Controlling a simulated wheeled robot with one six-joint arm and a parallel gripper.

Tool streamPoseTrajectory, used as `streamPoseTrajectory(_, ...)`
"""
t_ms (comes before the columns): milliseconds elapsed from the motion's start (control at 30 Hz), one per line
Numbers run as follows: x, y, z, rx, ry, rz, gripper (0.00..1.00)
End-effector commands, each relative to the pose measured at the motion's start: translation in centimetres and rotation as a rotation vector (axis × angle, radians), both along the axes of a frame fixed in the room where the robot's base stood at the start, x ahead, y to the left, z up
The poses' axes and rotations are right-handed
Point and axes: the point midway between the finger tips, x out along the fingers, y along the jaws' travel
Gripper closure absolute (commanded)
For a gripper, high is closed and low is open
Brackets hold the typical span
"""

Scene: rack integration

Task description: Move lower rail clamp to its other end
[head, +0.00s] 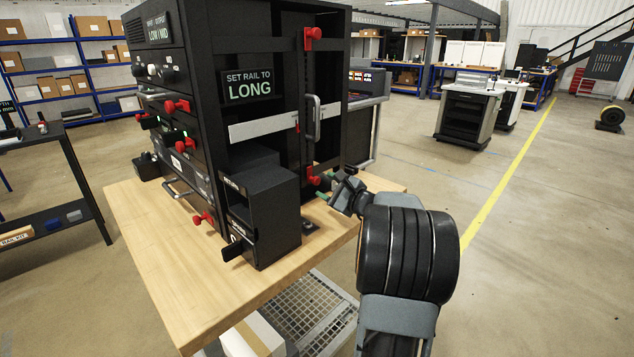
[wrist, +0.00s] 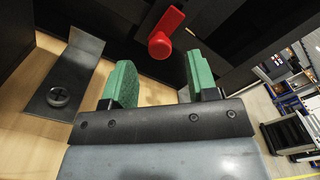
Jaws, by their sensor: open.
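The lower red clamp (head: 314,179) is on the black rack's side, near the foot of an upright. In the wrist view the red clamp handle (wrist: 160,38) is beyond the fingertips, roughly centred between them, with a gap. My gripper (head: 325,197) is just below and right of the clamp in the head view. In the wrist view my gripper (wrist: 160,78) has its two green fingers apart, with nothing between them. An upper red clamp (head: 313,37) is near the top of the same upright. A sign on the rack reads "SET RAIL TO LONG" (head: 249,86).
A pale horizontal bar (head: 262,127) and a grey vertical handle (head: 313,118) are on the rack side. A black box (head: 262,212) stands on the wooden tabletop (head: 165,262) left of my gripper. A dark metal bracket with a screw (wrist: 68,78) lies left of the fingers.

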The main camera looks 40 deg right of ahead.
Motion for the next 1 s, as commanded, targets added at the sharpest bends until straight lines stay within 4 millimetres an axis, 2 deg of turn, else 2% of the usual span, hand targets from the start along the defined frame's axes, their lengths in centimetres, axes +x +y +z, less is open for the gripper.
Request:
streamPoseTrajectory(100, 2.0, 0.4, 0.0, 0.000, 0.001, 0.004, 0.47)
streamPoseTrajectory(300, 4.0, 0.7, 0.0, -0.001, 0.001, 0.001, 0.47)
streamPoseTrajectory(500, 4.8, 0.9, 0.0, -0.001, 0.001, 0.000, 0.47)
streamPoseTrajectory(767, 4.9, 0.9, 0.0, -0.001, 0.001, 0.000, 0.47)
streamPoseTrajectory(1000, 4.8, 0.9, 0.0, -0.001, 0.001, 0.000, 0.68)
